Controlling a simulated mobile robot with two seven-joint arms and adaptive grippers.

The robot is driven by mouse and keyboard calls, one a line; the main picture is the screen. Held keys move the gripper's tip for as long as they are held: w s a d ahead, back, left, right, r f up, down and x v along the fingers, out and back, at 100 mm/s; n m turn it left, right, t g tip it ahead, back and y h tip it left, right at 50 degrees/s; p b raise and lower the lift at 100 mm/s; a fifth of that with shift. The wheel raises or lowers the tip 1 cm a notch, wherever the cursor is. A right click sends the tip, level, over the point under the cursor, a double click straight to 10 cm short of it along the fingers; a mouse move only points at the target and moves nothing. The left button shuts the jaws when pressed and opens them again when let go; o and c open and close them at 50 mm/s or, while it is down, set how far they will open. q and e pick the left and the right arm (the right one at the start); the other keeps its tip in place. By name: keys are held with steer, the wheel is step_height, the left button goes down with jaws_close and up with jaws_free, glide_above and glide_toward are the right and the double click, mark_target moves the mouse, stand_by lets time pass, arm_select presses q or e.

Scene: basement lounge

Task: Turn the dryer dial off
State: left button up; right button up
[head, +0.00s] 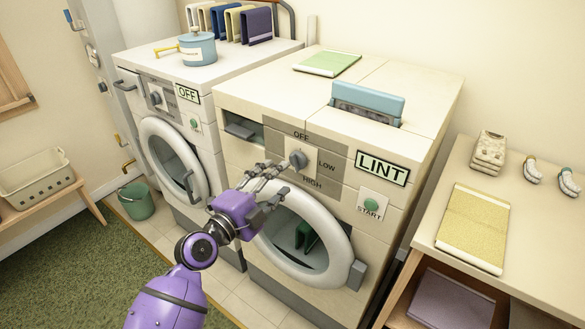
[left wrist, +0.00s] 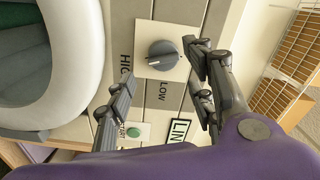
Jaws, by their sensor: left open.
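The dryer dial (head: 298,159) is a grey knob on the front panel of the right-hand machine, with OFF above it, LOW to its right and HIGH below. In the left wrist view the dial (left wrist: 163,54) appears turned on its side, and its white mark points left and slightly down, toward the HIGH side. My left gripper (head: 280,180) is open just in front of and below the dial. The OFF label is hidden there. My right gripper is out of view.
The dryer's round door (head: 341,267) lies below the dial. A START button (head: 373,198) and LINT label (head: 382,167) are to the right. A washer (head: 162,92) stands at left, and a wooden shelf unit (head: 455,166) at right. A blue lint screen (head: 368,100) sits on top.

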mark_target(294, 167)
arm_select(q)
steer(key=p+x, duration=0.1)
steer(key=x, duration=0.5)
steer(key=shift+w+d, duration=0.25)
steer(key=shift+d, duration=0.05)
steer(key=shift+f, duration=0.1)
steer(key=c, duration=1)
